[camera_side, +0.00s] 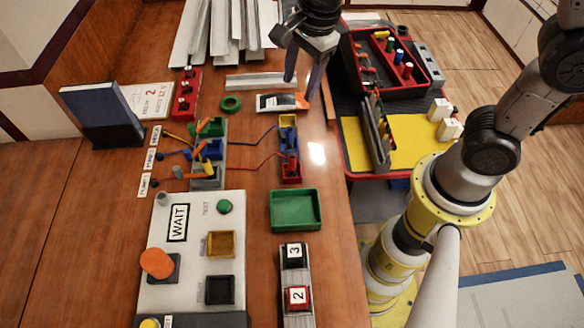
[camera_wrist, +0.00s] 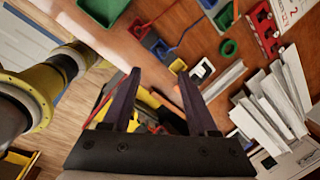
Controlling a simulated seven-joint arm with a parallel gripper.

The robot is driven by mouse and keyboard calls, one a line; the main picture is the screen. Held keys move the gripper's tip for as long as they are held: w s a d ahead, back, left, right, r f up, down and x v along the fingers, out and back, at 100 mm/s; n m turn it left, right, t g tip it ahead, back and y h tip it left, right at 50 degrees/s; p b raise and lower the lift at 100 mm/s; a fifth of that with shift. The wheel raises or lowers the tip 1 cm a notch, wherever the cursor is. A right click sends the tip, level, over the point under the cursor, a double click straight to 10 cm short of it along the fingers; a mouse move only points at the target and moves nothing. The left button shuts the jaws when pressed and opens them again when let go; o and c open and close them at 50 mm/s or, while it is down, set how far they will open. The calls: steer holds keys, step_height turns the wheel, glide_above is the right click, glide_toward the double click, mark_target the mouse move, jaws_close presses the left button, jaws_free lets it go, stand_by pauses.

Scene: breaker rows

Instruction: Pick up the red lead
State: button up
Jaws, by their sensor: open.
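The red lead (camera_side: 262,163) is a thin red wire on the wooden bench in the side view. Its right end is at a red holder (camera_side: 291,170), and its left end runs to the coloured terminal row (camera_side: 207,155). In the wrist view the red holder (camera_wrist: 139,29) shows near the top, beyond the fingertips. A blue lead (camera_side: 255,140) runs alongside to a blue holder (camera_side: 288,138). My gripper (camera_side: 299,90) is open and empty, with its fingers pointing down near the bench's right edge, behind the holders. It also shows in the wrist view (camera_wrist: 158,74).
A green tray (camera_side: 295,210) and numbered blocks (camera_side: 296,285) lie in front of the holders. The WAIT panel (camera_side: 195,250) is at left front. A red-edged toolbox (camera_side: 395,65) stands right of the bench. White metal strips (camera_side: 225,30) lie at the back.

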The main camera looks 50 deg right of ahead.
steer(key=n+g, duration=0.1)
steer(key=g, duration=0.1)
glide_above(292, 155)
step_height(292, 155, down, 7)
steer(key=shift+h, duration=0.3)
steer(key=f, duration=0.7)
steer(key=shift+w+d+f, duration=0.1)
steer(key=shift+w+d, duration=0.05)
steer(key=shift+w, duration=0.15)
steer(key=shift+s+f, duration=0.15)
steer(key=shift+f, duration=1.45)
steer(key=shift+s+f, duration=0.15)
steer(key=shift+f, duration=1.45)
jaws_close()
